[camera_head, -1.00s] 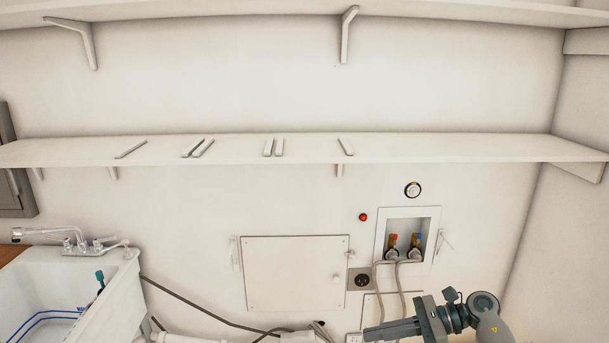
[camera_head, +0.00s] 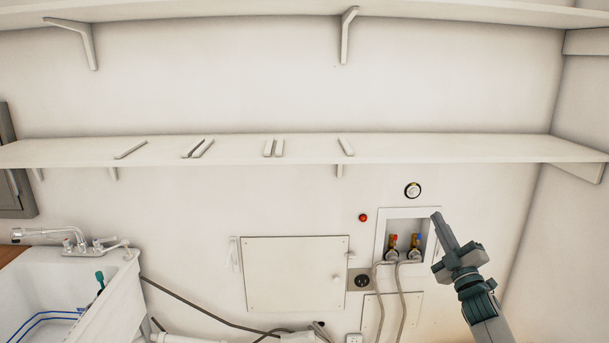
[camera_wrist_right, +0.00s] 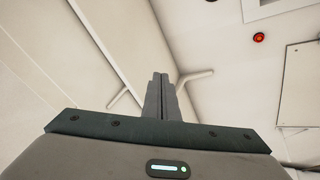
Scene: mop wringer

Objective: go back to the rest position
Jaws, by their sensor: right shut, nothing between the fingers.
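My right gripper (camera_head: 437,218) is at the lower right of the head view, with its dark grey fingers together and pointing up. It appears in front of the right edge of the recessed valve box (camera_head: 379,240). In the right wrist view, the same gripper (camera_wrist_right: 162,78) shows its two fingers pressed together with nothing between them. A wall and a bracket show behind the fingers there. My left gripper is not in either view.
A white shelf (camera_head: 420,147) runs along the wall, with another above it. A white sink (camera_head: 120,300) with a faucet stands at the lower left. A white panel (camera_head: 293,274) and a red button (camera_head: 363,217) are on the wall. The wall between the shelves is clear.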

